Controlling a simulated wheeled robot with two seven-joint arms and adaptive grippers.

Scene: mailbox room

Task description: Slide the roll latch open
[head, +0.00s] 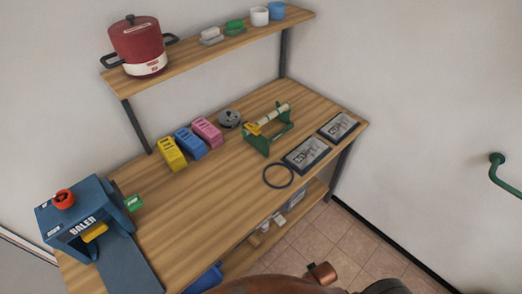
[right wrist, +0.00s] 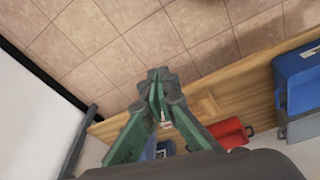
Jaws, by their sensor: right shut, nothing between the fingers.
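The green roll stand (head: 262,142) stands on the bench top toward its right back part and holds a pale roll (head: 276,113) lying across it. A yellow piece (head: 252,129), which may be the latch, sits at the roll's left end; it is too small to tell its position. My right gripper (right wrist: 161,76) shows in the right wrist view with its green fingers shut and empty, above floor tiles and beside a wooden board. It does not show in the head view, and the stand does not show in the wrist view. My left gripper is in neither view.
A blue baler (head: 85,222) stands far left. The shelf (head: 205,52) overhangs the back.

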